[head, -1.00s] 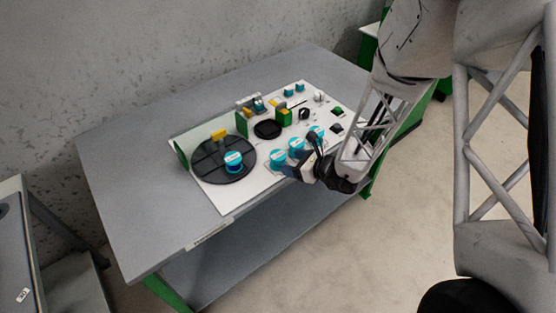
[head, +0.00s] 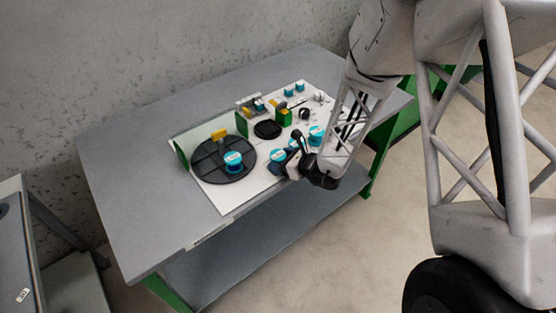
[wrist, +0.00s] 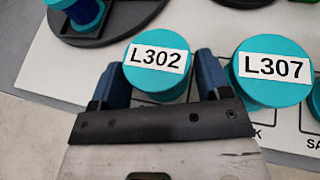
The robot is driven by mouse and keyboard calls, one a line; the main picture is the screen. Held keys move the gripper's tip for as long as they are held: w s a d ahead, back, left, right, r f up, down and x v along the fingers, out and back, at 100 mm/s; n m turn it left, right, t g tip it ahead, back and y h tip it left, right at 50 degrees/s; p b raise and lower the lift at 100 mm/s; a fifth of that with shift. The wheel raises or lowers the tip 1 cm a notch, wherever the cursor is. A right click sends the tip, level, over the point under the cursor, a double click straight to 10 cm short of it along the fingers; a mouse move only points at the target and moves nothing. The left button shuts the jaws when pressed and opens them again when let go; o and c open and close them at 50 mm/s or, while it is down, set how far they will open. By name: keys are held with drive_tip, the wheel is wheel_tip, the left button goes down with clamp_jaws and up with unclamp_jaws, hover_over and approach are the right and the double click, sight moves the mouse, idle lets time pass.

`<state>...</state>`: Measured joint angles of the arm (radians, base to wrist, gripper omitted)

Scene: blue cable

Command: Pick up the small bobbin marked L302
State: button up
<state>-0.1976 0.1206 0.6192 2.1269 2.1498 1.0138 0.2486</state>
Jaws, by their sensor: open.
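The small bobbin L302 (wrist: 157,66) has a teal round top with a white label and stands upright on the white board. My gripper (wrist: 160,85) is open in the wrist view, with one blue finger at the left and one at the right of bobbin L302's near part. I cannot tell whether the fingers touch it. In the head view my gripper (head: 292,165) is over the front of the board, beside a teal bobbin (head: 278,156) whose label is too small to read.
A teal bobbin L307 (wrist: 272,71) stands close to the right finger. A black round turntable (head: 208,168) with a teal bobbin (head: 233,161) on it lies to the left. The table's left part (head: 130,175) is clear.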

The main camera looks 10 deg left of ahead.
sight(281, 156)
drive_tip(key=c, duration=0.7)
drive_tip(key=shift+r, duration=0.15)
drive_tip(key=shift+r, duration=1.65)
drive_tip(key=s+d, duration=0.3)
drive_tip(key=s, duration=0.4)
drive_tip(key=s+d+r, duration=0.1)
drive_tip(key=s+d, duration=0.2)
drive_tip(key=s, duration=0.5)
drive_tip(key=shift+r, duration=0.2)
drive_tip(key=shift+w, duration=0.1)
